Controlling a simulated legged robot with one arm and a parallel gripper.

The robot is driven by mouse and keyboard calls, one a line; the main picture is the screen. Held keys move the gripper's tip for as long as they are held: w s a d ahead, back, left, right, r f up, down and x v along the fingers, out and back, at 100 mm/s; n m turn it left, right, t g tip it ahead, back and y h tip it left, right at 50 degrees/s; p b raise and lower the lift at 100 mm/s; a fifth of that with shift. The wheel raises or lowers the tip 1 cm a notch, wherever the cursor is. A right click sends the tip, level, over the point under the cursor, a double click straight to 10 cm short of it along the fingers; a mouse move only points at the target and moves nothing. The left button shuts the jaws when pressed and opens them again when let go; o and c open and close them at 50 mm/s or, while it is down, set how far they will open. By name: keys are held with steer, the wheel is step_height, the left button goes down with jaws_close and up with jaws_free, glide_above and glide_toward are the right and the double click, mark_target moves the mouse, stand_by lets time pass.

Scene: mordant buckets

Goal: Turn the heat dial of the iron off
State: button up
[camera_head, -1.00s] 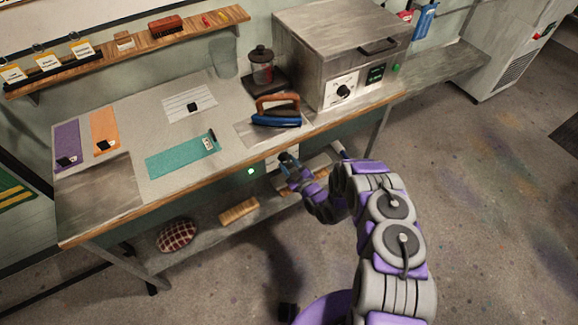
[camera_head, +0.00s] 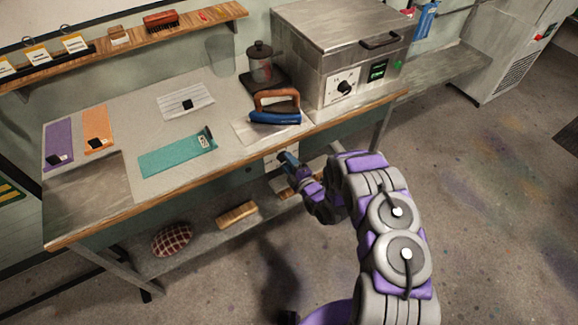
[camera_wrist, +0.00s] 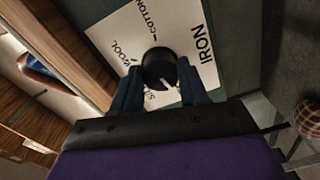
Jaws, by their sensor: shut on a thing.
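The heat dial (camera_wrist: 158,68) is a round black knob on a white panel in the wrist view. The panel (camera_wrist: 207,75) is marked IRON, COTTON and WOOL, with another label partly hidden. A pale pointer mark on the dial points down in the picture, between the fingers; the label there is hidden. My gripper (camera_wrist: 158,88) has its two dark blue fingers on either side of the dial and is shut on it. In the head view my gripper (camera_head: 286,160) is at the bench front, below the iron (camera_head: 274,118), which has a blue body and wooden handle.
The bench (camera_head: 170,207) holds coloured cloth strips and a steel oven box (camera_head: 340,45) with its own knob (camera_head: 344,87). A lower shelf (camera_head: 200,236) has a checked cushion (camera_head: 172,239) and a wooden block (camera_head: 236,215). Open floor lies to the right.

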steer(key=shift+s+a+f+n, duration=0.15)
steer(key=shift+n, duration=0.25)
steer(key=o, duration=1.1)
steer(key=shift+c, duration=0.2)
steer(key=p+v, duration=0.3)
steer(key=v, duration=1.4)
steer(key=shift+s, duration=0.1)
